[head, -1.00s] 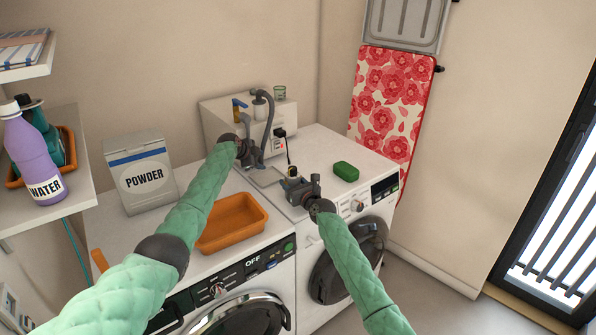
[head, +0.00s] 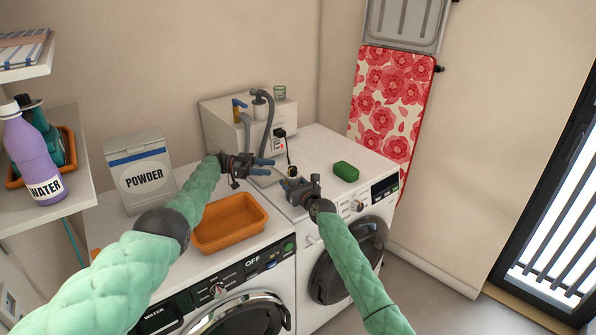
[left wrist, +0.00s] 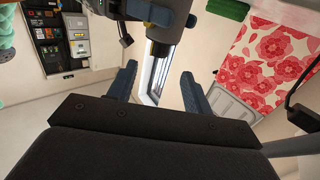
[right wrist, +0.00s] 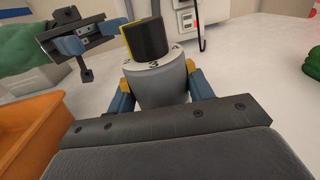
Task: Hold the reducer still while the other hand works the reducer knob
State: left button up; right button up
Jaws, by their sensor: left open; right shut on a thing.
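The reducer (right wrist: 160,84) is a grey cylinder with a white numbered dial, standing upright in the right wrist view. Its black knob (right wrist: 147,40) with a yellow line sits on top; the dark knob also shows in the head view (head: 292,171) and left wrist view (left wrist: 160,38). My right gripper (head: 291,186) is shut on the reducer body, one finger on each side, below the dial. My left gripper (head: 269,167) is open and empty, left of the knob and apart from it, its fingers pointing toward the knob. In the left wrist view the knob appears beyond the fingertips.
A white box (head: 222,122) with a grey hose (head: 269,112) and a blue-handled valve (head: 239,104) stands behind. An orange tray (head: 262,231) lies front left, a powder box (head: 141,178) behind it.

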aim_at(298, 175)
pick_arm(q)
jog(key=d, duration=0.4)
jog(key=s+d, duration=0.1)
jog(key=d, duration=0.2)
jog(key=s+d, duration=0.1)
jog(key=d, duration=0.3)
jog(key=shift+d, duration=0.35)
jog(key=c, duration=1)
